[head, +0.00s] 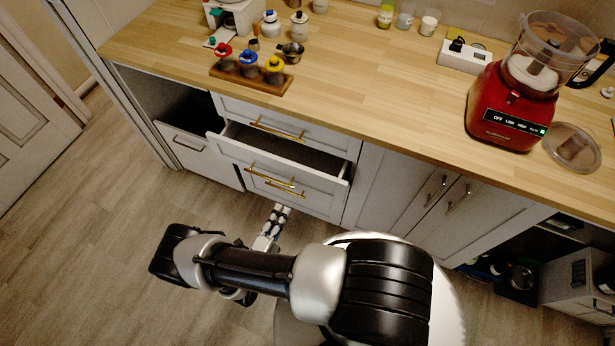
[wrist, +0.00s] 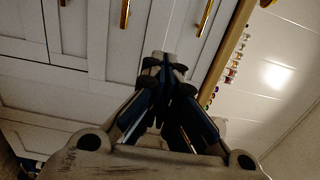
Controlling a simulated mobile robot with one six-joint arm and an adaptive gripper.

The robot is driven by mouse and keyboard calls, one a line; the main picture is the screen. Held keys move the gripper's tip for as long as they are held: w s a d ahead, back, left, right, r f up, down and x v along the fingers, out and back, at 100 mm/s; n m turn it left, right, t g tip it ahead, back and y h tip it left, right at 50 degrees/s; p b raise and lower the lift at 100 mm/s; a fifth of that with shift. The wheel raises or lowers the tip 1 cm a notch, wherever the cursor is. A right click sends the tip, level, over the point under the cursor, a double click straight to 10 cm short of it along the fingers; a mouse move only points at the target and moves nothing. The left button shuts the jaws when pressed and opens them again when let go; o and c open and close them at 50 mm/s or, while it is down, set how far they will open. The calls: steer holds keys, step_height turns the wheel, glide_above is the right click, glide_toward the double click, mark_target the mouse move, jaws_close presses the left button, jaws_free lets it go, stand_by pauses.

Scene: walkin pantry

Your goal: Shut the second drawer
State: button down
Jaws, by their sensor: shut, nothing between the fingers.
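The second drawer (head: 232,152) stands pulled out from the white cabinet, below the closed top drawer (head: 240,112). Its dark inside shows, and its front has a gold bar handle (head: 262,175). My gripper (head: 281,209) is in front of the drawer stack, low and close to the drawer fronts. Its fingers are shut with nothing between them. In the wrist view the fingertips (wrist: 166,63) point toward white drawer fronts with gold handles. I cannot tell there whether they touch a front.
A lower drawer (head: 306,203) is closed below the open one. The wooden countertop (head: 370,90) above holds a red food processor (head: 507,105) and a rack of colored-lid jars (head: 250,80). Closed cabinet doors (head: 385,190) are to the right. The floor at left is clear.

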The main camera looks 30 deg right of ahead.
mark_target(302, 171)
steer(key=b+x, duration=0.1)
steer(key=x, duration=1.2)
steer(key=shift+w+d, duration=0.2)
steer(key=shift+d, duration=0.1)
